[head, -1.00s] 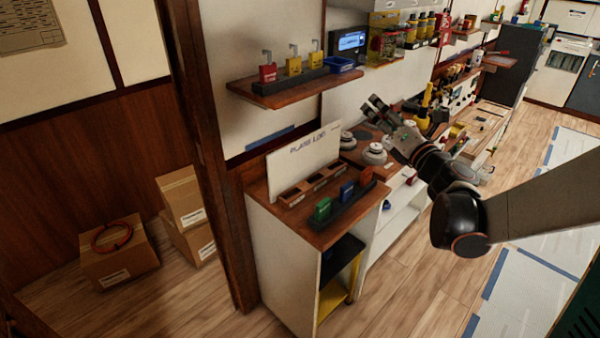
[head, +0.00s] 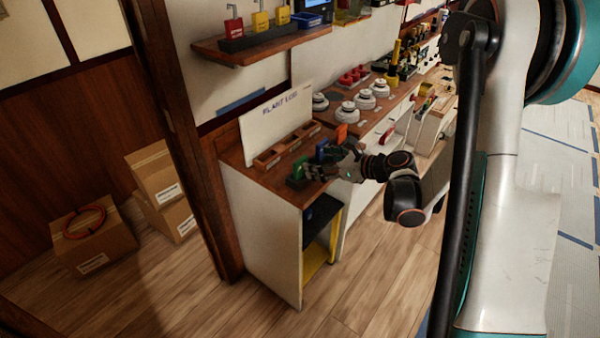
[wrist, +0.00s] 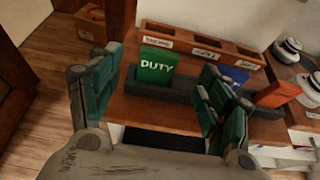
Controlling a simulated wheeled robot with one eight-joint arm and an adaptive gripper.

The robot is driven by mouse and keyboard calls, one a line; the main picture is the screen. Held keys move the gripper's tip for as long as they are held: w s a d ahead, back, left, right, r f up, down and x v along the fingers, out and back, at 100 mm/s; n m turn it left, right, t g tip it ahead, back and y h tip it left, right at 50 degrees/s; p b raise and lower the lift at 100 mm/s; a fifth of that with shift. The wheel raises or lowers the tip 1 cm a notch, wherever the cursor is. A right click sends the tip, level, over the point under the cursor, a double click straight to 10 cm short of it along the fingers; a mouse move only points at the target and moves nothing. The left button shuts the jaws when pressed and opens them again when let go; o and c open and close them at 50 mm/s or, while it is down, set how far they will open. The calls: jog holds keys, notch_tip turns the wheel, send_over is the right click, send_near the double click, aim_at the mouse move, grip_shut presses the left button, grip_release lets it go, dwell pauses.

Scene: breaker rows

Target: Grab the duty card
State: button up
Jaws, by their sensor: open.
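The duty card is a green card (wrist: 156,66) with white "DUTY" lettering, upright in a dark rack (wrist: 178,92) on the wooden cabinet top in the wrist view. In the head view its green face (head: 299,168) shows at the left end of the rack. My gripper (wrist: 150,95) is open and empty, its two fingers spread to either side of the card in the picture and nearer the camera. In the head view my gripper (head: 314,171) is right beside the card. I cannot tell whether a finger touches it.
A blue card (wrist: 234,75) and an orange card (wrist: 278,88) stand in the same rack to the right. A labelled wooden tray (wrist: 200,45) lies behind it. The "PLANT LOG" board (head: 276,122) stands at the back. A shelf (head: 262,46) with padlocks hangs above.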

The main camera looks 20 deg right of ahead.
aim_at(303, 161)
jog(key=shift+b+x, duration=0.95)
jog(key=shift+x, duration=2.15)
jog(key=c, duration=1.1)
